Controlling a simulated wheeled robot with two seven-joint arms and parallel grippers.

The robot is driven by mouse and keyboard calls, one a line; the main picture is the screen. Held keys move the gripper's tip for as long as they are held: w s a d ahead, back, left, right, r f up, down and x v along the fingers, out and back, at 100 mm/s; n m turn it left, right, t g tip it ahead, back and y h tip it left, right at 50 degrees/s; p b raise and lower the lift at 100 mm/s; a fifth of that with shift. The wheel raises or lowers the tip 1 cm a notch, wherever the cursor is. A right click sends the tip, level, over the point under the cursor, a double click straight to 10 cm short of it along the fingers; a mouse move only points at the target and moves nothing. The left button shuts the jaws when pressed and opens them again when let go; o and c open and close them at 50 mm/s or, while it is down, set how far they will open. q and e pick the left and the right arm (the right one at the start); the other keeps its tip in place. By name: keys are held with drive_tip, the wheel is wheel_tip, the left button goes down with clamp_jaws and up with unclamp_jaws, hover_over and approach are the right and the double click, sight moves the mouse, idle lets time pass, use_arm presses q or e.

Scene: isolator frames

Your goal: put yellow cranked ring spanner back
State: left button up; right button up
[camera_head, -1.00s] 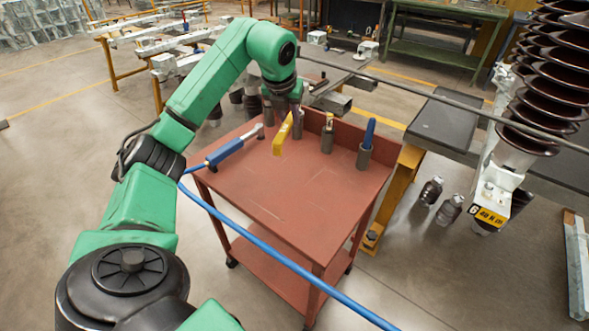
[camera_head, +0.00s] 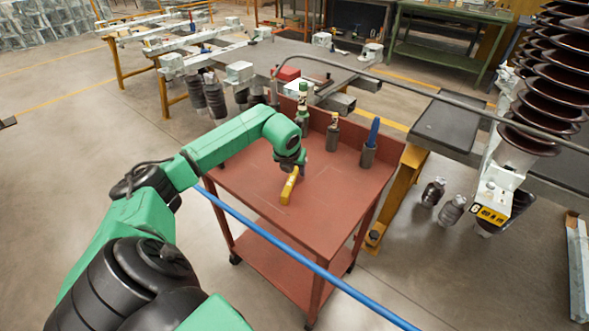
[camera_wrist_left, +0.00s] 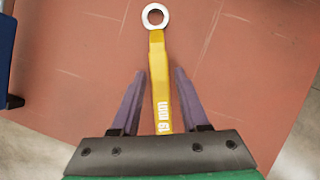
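The yellow cranked ring spanner (camera_head: 289,186) is over the red trolley top (camera_head: 262,190), under my left gripper (camera_head: 296,170). In the left wrist view the spanner (camera_wrist_left: 160,80) points away from me, its pale ring end far and its numbered end near the palm. My left gripper (camera_wrist_left: 159,72) is open, one finger on each side of the shank with gaps on both sides. I cannot tell whether the spanner touches the trolley top. Grey holders stand along the trolley's back, one with a blue-handled tool (camera_head: 373,132), one with a pale-topped tool (camera_head: 334,120). My right gripper is out of view.
A green-topped item (camera_head: 303,100) stands at the trolley's back left. A blue hose (camera_head: 300,262) crosses in front of the trolley. A grey rail (camera_head: 430,92) passes behind it. The trolley's front right is clear. A blue item (camera_wrist_left: 5,45) shows at the wrist view's left edge.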

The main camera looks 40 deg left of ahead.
use_arm(q)
drive_tip(key=shift+r, duration=0.1)
drive_tip(key=shift+s+r, duration=0.1)
drive_tip(key=shift+r, duration=0.25)
drive_tip(key=b+v, duration=0.1)
drive_tip(key=v, duration=1)
